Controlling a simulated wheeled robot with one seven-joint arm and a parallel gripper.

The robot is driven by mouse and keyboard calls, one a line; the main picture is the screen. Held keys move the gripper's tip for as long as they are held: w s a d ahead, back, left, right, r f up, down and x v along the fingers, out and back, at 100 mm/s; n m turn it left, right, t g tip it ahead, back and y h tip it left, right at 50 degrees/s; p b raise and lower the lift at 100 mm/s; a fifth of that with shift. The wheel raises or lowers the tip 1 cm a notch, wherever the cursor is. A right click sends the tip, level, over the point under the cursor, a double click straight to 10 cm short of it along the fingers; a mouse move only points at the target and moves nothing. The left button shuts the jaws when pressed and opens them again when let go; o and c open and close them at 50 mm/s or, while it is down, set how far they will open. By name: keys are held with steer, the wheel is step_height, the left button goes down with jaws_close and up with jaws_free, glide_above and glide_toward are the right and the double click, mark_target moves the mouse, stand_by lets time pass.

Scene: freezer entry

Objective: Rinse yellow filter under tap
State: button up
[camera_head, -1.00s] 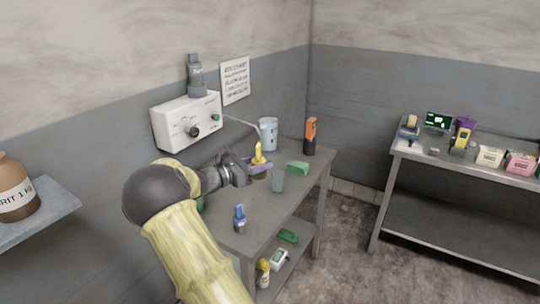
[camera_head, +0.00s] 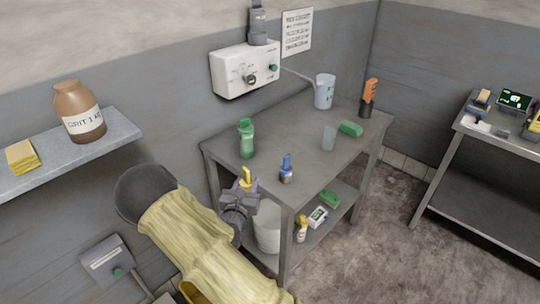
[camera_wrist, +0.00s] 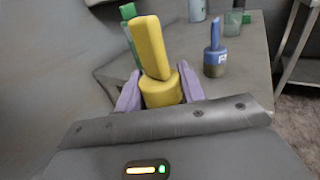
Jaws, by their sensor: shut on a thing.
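My gripper (camera_head: 250,184) is shut on the yellow filter (camera_head: 246,174), just off the front left corner of the grey table. In the wrist view the yellow filter (camera_wrist: 152,50) stands up between the purple fingers (camera_wrist: 160,97), a tall block above a round yellow base. The likely tap is a thin pale spout (camera_head: 298,74) reaching right from the white wall box (camera_head: 245,70), which has a dark knob and green button. Its end is by a clear container (camera_head: 324,92) on the table. The filter is well away from the spout.
The grey table (camera_head: 300,128) holds a green bottle (camera_head: 247,138), blue bottle (camera_head: 286,169), clear cup (camera_head: 329,138), green block (camera_head: 351,128) and orange-black tool (camera_head: 369,98). A white bucket (camera_head: 267,228) stands below. A wall shelf (camera_head: 70,155) with a brown jar is at left.

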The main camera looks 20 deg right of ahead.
steer(key=s+a+f+n+t+y+b, duration=0.1)
steer(key=a+f+y+b, duration=0.1)
steer(key=f, duration=0.5)
steer(key=s+a+f+n+t+y+b, duration=0.1)
steer(key=s+a+f+n+y+b, duration=0.1)
steer(key=f, duration=0.5)
steer(key=a+y+b, duration=0.1)
steer(key=a+b, duration=0.1)
steer(key=b, duration=0.1)
steer(key=shift+f+n, duration=0.3)
steer(key=shift+s+a, duration=0.2)
steer(key=shift+a, duration=0.05)
